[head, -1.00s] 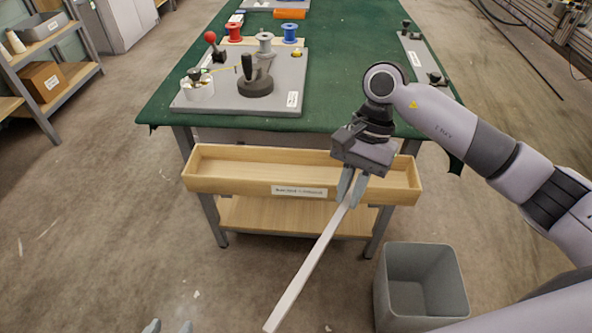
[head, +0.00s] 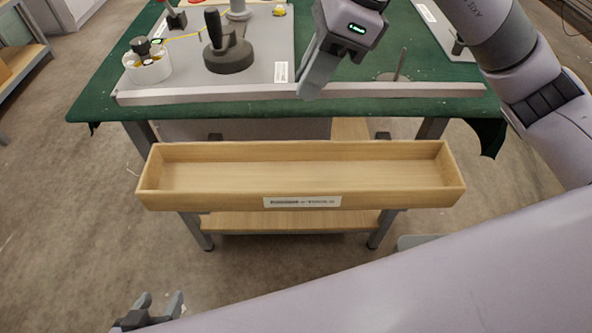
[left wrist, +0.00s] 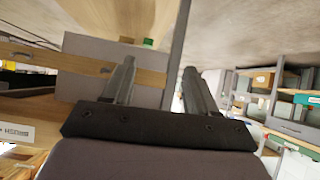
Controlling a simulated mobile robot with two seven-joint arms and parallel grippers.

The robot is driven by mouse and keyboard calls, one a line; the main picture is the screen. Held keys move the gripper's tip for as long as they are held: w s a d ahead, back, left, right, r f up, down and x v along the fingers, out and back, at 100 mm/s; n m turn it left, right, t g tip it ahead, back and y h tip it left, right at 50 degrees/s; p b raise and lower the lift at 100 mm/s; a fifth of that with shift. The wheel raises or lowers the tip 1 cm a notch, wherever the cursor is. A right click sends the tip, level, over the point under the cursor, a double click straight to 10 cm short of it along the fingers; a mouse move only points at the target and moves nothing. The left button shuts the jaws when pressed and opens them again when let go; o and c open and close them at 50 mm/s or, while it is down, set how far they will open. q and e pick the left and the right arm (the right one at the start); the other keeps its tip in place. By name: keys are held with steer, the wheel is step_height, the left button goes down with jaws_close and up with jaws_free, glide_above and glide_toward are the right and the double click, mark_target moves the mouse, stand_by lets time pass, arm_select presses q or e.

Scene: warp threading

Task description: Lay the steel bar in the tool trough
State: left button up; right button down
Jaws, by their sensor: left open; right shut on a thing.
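The pale steel bar (head: 410,90) lies level from left to right across the picture, along the green table's front edge and beyond the trough. I cannot tell its height above the table. My right gripper (head: 312,92) is shut on the bar near its middle. The wooden tool trough (head: 300,150) is a long, shallow, empty box in front of the table, with a white label on its front wall. My left gripper (head: 158,302) is open and empty low at the left, well short of the trough. Its two spread fingers also show in the left wrist view (left wrist: 157,75).
A grey board (head: 265,70) with a dark-handled knob (head: 228,55) and a white round pot (head: 148,68) sits on the green table (head: 95,95) at the left. My arm covers the lower right and hides most of a grey bin (head: 415,241).

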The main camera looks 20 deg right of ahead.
steer(key=shift+w+f, duration=0.1)
steer(key=shift+f, duration=0.05)
steer(key=b, duration=0.3)
glide_above(298, 181)
steer(key=d, duration=0.2)
steer(key=f, duration=1.3)
steer(key=shift+s+a+f, duration=0.25)
steer(key=shift+s+f, duration=0.05)
steer(key=shift+f, duration=0.85)
step_height(298, 181, down, 4)
arm_select(q)
steer(key=shift+w+d+f+t, duration=0.3)
steer(key=shift+w+d+f, duration=0.1)
steer(key=shift+w+d, duration=0.35)
steer(key=shift+s+d+f+b, duration=0.1)
steer(key=shift+b, duration=0.2)
arm_select(e)
steer(key=shift+f, duration=0.1)
